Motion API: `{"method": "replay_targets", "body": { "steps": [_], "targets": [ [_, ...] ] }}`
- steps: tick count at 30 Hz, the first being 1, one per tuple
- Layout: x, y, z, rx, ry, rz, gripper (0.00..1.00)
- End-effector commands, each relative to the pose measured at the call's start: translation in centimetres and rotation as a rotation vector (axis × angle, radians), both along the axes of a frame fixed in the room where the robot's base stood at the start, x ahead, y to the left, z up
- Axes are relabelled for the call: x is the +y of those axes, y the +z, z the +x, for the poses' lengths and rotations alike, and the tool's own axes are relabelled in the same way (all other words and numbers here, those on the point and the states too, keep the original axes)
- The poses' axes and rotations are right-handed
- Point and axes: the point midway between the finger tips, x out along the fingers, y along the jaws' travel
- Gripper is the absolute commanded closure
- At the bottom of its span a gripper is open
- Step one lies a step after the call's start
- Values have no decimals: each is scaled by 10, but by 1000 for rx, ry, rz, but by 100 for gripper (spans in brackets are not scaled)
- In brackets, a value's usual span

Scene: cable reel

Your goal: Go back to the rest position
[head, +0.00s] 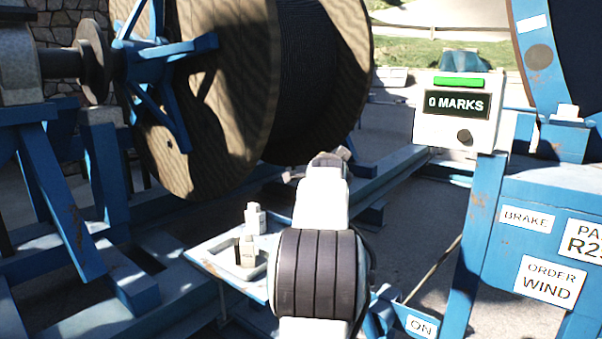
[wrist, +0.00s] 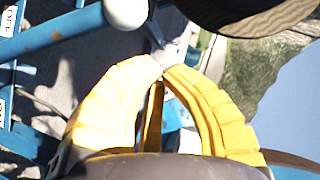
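My gripper (wrist: 164,70) shows in the wrist view as two yellow ribbed fingers. They curve inward and their tips meet or nearly meet, with no object seen between the tips. In the head view my white arm with dark bands reaches forward at the lower middle and hides most of the gripper. The large wooden cable reel (head: 215,90), wound with dark cable (head: 305,80), stands upright ahead and left on a blue stand. The arm's far end appears in front of the reel's lower right; I cannot tell the distance between them.
A counter box (head: 459,112) reading "0 MARKS" stands on a blue post at right, above a cabinet (head: 540,225) labelled BRAKE and ORDER WIND. A plate (head: 215,258) with pale upright fittings lies left of my arm. An ON label (head: 421,326) is low right. Open paving lies between.

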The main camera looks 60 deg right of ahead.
Motion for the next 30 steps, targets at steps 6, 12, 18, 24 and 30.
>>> {"method": "replay_targets", "body": {
  "steps": [6,12,18,24,30],
  "targets": [
    [0,0,0,0,0,0,100],
    [7,-2,5,16,16,3,100],
    [65,-23,41,149,149,33,100],
    [182,-65,79,408,420,56,100],
    [307,-114,78,686,739,34,100]
  ]
}}
